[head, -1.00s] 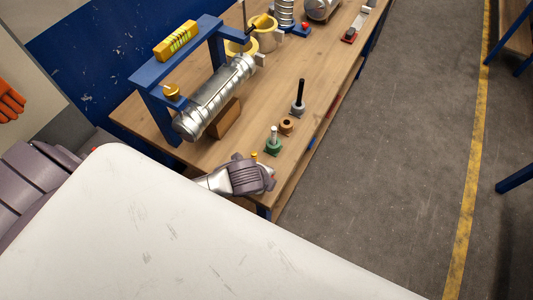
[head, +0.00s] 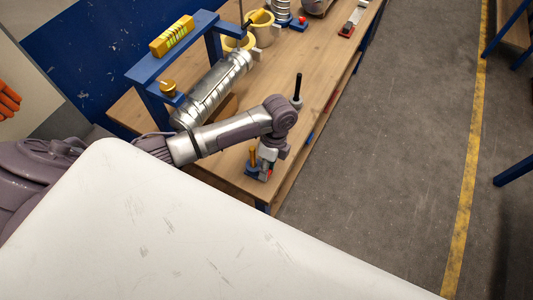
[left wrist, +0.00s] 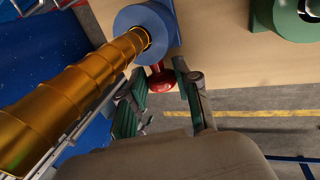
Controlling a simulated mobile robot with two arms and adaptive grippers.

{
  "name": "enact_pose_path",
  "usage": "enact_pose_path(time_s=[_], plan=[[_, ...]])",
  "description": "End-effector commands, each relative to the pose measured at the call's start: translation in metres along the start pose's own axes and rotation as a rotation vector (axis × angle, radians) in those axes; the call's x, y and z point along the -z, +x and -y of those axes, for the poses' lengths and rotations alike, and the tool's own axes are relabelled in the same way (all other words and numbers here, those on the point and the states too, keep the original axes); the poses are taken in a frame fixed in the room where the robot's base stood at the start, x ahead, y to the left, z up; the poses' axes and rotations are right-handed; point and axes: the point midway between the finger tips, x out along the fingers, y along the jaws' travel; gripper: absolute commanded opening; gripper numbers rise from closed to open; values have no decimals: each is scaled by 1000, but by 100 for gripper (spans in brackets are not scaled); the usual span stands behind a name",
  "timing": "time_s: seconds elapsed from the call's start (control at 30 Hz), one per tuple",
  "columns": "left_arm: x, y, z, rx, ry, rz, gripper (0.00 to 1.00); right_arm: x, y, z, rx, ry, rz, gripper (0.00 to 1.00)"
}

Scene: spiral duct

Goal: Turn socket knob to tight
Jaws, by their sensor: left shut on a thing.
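The blue socket (left wrist: 145,20) is a round block on the wood bench, with a red knob (left wrist: 160,78) on its side. A gold ribbed post (left wrist: 75,85) stands in the socket and looms large in the left wrist view. In the head view the gold post (head: 252,154) and blue socket (head: 250,170) show at the bench's near corner, partly behind my arm. My left gripper (head: 266,172) is down beside the socket; in the left wrist view its fingers (left wrist: 160,84) are on either side of the red knob and shut on it.
A green socket (left wrist: 285,18) stands near the blue one. A black post (head: 298,85) rises just behind my arm. A blue frame (head: 172,50) with a metal spiral duct (head: 215,85) stands at the left. The floor to the right is clear.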

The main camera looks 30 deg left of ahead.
Motion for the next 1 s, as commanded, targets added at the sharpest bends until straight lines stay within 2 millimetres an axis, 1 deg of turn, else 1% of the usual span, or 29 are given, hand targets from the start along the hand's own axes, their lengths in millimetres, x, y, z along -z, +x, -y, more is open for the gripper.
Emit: enact_pose_path(time_s=[0.3,0.83,0.87,1.0], plan=[[0,0,3,-117,-2,2,0,0,2,0,0,0,0,57],[-1,0,3,-139,-1,3,0,0,2,0,0,0,0,57],[-1,0,3,-139,-1,3,33,0,2,0,0,0,0,57],[-1,0,3,-139,-1,2,57,0,2,0,0,0,-1,57]])
